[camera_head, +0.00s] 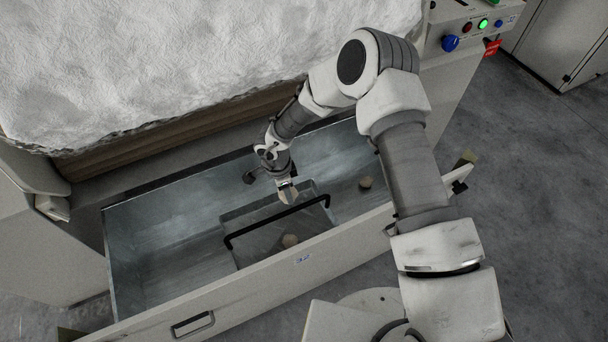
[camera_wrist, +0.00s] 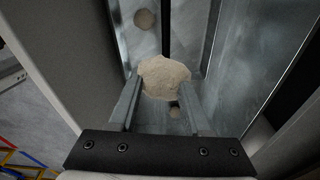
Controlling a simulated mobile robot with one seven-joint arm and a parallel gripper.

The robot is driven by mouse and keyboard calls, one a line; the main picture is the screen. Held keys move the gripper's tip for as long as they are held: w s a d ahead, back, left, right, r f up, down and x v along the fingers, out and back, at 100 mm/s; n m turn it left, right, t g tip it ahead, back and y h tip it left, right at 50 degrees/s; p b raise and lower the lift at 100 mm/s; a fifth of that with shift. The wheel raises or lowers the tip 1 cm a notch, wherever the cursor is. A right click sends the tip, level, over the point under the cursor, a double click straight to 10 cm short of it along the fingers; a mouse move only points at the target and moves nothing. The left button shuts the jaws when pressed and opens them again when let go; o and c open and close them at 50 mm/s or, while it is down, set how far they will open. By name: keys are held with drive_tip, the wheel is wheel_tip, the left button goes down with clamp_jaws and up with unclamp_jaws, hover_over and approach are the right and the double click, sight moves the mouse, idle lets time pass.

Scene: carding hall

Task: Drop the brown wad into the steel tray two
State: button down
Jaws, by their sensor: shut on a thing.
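My gripper (camera_head: 284,184) is low over the open steel-lined drawer. It is shut on a pale brown wad (camera_head: 288,194), which shows between the two fingers in the wrist view (camera_wrist: 165,78). Below it in the drawer is a steel tray (camera_head: 262,243) with a black bar handle (camera_head: 277,220). A similar wad (camera_head: 290,240) lies in the tray near the drawer front. Another wad (camera_head: 366,183) lies in the drawer's right part. I cannot read a tray number, and the gap between the held wad and the tray is hard to judge.
The drawer front (camera_head: 250,290) bears a small label and a recessed handle (camera_head: 192,323). A white fibre mass (camera_head: 190,60) lies on the machine above. A control panel (camera_head: 475,28) with buttons stands at the upper right. The drawer's left part is empty.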

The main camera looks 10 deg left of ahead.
wheel_tip(320, 180, down, 6)
drive_tip(key=s+a+b, duration=0.1)
drive_tip(key=b, duration=0.4)
drive_tip(key=shift+s+a+f+m, duration=0.2)
drive_tip(key=shift+s+a+m, duration=0.1)
drive_tip(key=shift+m, duration=0.1)
drive_tip(key=shift+c, duration=1.3)
unclamp_jaws()
wheel_tip(320, 180, up, 17)
drive_tip(key=s+a+p, duration=0.1)
drive_tip(key=p, duration=0.4)
drive_tip(key=shift+a+r, duration=0.15)
drive_tip(key=shift+a, duration=0.2)
drive_tip(key=shift+s, duration=0.1)
